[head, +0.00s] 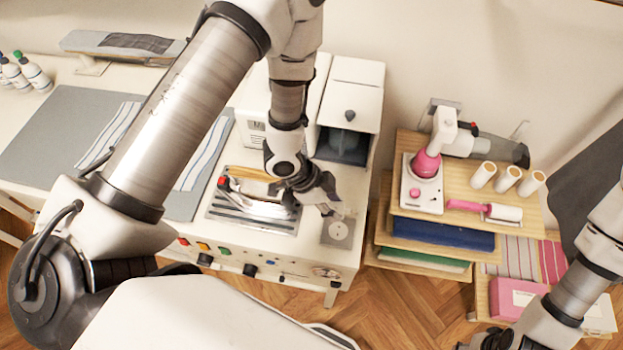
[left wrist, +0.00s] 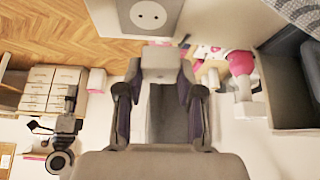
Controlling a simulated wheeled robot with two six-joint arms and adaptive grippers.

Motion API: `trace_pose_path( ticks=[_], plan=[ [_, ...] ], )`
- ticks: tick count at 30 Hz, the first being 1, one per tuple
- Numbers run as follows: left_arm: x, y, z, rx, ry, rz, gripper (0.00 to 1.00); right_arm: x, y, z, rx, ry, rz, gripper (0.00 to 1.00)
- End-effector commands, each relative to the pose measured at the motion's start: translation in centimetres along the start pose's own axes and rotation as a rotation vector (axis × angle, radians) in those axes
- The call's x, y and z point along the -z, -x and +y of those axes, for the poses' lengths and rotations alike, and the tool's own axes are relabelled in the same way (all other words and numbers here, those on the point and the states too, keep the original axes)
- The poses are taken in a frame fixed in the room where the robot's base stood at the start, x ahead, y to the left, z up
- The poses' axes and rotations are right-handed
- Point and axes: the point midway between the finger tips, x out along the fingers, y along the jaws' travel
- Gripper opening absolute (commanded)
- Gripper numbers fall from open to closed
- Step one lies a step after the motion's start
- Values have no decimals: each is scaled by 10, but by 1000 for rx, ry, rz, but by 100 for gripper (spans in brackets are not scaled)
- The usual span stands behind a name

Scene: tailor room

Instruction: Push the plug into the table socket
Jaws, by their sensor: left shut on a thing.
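The table socket (head: 338,231) is a round two-hole outlet on a grey square plate at the table's front right corner. It also shows at the top of the left wrist view (left wrist: 148,15). My left gripper (head: 322,195) is above and just behind the socket, pointing down toward it. In the left wrist view its fingers are shut on the plug (left wrist: 165,62), a pale grey block that appears apart from the socket plate. The plug's pins are hidden. My right gripper (head: 490,340) is at the lower edge, partly cut off and far from the socket.
A striped tray (head: 250,222) with a metal tool lies left of the socket. A white cabinet (head: 350,95) stands behind. At right, a wooden shelf (head: 405,222) holds a pink-and-white device (head: 425,180) and several white rolls (head: 507,179). Knobs line the table's front.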

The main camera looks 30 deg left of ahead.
Motion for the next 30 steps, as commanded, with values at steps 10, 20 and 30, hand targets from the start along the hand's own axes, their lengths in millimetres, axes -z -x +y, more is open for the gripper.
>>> trace_pose_path(
  ticks=[10,20,30],
  plan=[
    [9,-4,17,-37,-65,2,6,0,10,0,0,-1,1,40],
    [6,-9,16,-36,-63,1,6,0,5,0,0,-1,1,40],
    [-10,-36,16,-36,-62,1,6,0,-23,0,0,-1,1,40]
  ],
)
